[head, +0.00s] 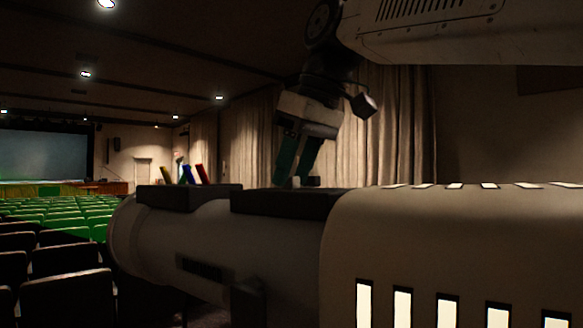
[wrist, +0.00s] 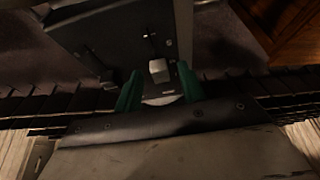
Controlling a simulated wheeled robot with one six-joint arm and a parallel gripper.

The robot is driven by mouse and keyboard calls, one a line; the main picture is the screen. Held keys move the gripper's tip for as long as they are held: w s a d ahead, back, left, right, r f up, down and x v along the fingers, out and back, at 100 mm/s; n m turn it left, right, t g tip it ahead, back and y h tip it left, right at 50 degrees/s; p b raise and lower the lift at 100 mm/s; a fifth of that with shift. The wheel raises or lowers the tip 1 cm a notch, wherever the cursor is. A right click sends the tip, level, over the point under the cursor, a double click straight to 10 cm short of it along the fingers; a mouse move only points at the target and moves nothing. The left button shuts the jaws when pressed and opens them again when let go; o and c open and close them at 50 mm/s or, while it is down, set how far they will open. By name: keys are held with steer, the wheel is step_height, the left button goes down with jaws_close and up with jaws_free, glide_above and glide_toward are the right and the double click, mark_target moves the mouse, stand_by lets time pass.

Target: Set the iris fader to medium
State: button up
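My gripper (head: 288,181) points down at the dark control panel (head: 285,203) on top of a large spotlight-like housing. In the wrist view, its two green fingers (wrist: 159,72) stand apart with a pale grey block-shaped knob (wrist: 158,70) in line with the gap between their tips. Dark gaps show on both sides of the knob, so the fingers do not appear to grip it. Smaller slider handles sit on the panel (wrist: 95,33), one above the knob (wrist: 150,37) and one to the left (wrist: 107,76). No label is readable, so I cannot tell which is the iris fader.
Red, blue and yellow upright pieces (head: 188,174) stand on another dark block left of the panel. The pale slotted housing (head: 450,240) fills the right front. Green seats (head: 60,220) and a stage screen (head: 42,155) lie far left.

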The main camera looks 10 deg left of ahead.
mark_target(311, 191)
steer(key=v, duration=0.7)
steer(key=shift+r, duration=0.4)
steer(key=shift+d, duration=0.1)
